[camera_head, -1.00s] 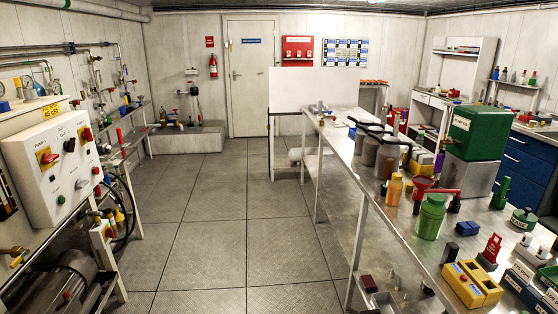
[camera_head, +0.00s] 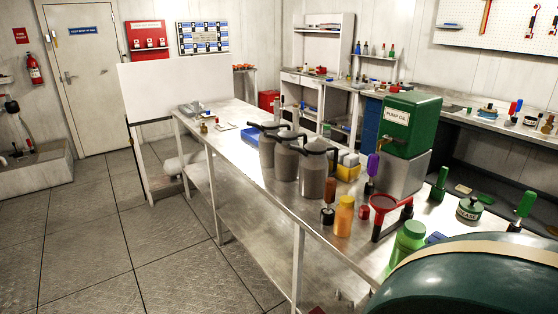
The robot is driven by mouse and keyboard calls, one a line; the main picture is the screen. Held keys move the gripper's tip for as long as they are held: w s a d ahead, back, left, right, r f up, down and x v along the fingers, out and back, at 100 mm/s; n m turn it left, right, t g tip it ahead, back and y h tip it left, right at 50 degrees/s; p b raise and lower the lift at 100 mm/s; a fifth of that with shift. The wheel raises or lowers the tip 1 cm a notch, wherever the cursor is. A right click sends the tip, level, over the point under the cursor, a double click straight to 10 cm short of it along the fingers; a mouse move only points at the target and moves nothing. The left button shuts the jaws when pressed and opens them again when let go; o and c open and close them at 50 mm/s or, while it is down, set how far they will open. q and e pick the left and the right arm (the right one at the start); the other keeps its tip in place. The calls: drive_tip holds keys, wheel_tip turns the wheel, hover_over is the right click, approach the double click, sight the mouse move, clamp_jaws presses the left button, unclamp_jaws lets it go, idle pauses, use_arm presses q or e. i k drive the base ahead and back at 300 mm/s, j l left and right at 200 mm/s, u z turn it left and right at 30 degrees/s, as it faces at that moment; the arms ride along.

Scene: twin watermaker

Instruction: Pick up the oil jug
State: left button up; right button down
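Three grey jugs with black lids and handles stand upright in a row on the long metal bench (camera_head: 240,112). They are the far jug (camera_head: 267,153), the middle jug (camera_head: 285,165) and the near jug (camera_head: 313,177). No label is readable on them, so I cannot tell which is the oil jug. Neither of my grippers is in view.
The floor (camera_head: 150,245) at left is clear.

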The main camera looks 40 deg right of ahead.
sight(313, 171)
drive_tip(key=i+j+z, duration=0.15)
drive_tip(key=i, duration=1.45)
drive_tip(key=i+l+u, duration=0.1)
drive_tip(key=i+u, duration=0.3)
drive_tip(key=i+l+u, duration=0.3)
drive_tip(key=i+u, duration=0.15)
drive_tip(key=i, duration=0.15)
drive_tip(key=u, duration=5.3)
